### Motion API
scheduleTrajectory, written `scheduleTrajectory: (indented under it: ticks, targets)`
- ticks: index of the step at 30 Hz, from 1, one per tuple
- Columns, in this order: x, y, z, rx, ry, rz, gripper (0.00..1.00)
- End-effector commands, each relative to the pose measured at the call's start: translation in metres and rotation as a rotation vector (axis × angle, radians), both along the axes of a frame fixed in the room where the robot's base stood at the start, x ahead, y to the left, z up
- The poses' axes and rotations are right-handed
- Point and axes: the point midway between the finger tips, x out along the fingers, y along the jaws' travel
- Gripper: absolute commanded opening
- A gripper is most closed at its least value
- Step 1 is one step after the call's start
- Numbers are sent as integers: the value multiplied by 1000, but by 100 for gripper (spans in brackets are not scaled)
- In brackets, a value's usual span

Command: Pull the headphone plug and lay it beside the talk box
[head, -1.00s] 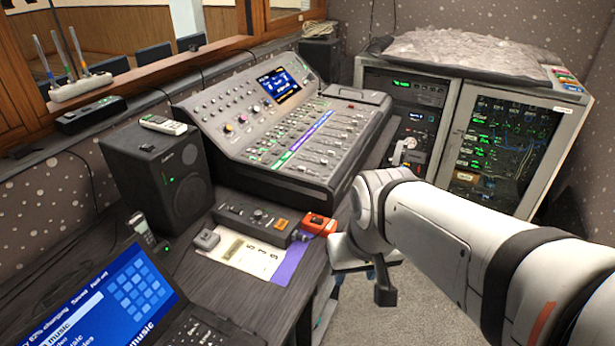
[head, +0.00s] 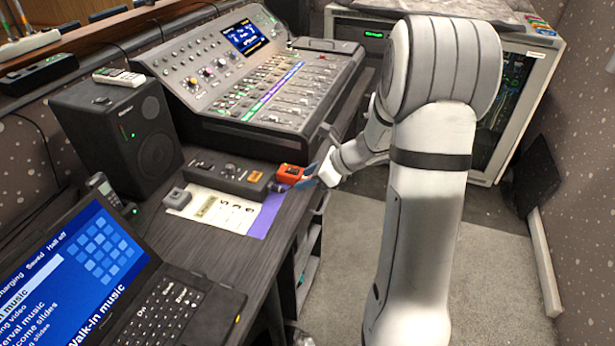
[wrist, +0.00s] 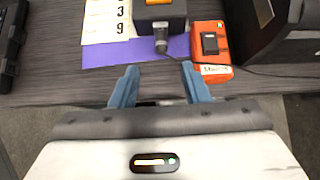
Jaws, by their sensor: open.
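The talk box appears to be the dark low box (head: 222,177) with an orange button, on the desk; its end shows in the wrist view (wrist: 150,12). The headphone plug (wrist: 161,43) is a small grey cylinder seated in the near end of that box. A thin dark cable runs from it to the right. My gripper (wrist: 160,70) is open and empty. Its two blue fingers point toward the plug, one to each side of its line, with the tips short of it. In the head view my gripper (head: 311,172) is at the desk's right edge.
An orange box (wrist: 211,47) with a dark switch stands right of the plug, close to my right finger. A purple sheet (wrist: 105,52) and a numbered card (wrist: 105,20) lie left. The mixing desk (head: 270,90) stands behind. Bare desk (wrist: 50,75) shows at left.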

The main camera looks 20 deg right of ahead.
Motion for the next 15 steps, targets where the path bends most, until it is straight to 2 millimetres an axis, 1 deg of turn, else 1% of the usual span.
scheduleTrajectory:
  ticks: [2,5,15]
  targets:
    - [4,0,-6,11,7,-16,42]
    - [7,5,-13,13,7,-17,42]
    - [28,35,-45,10,6,-13,42]
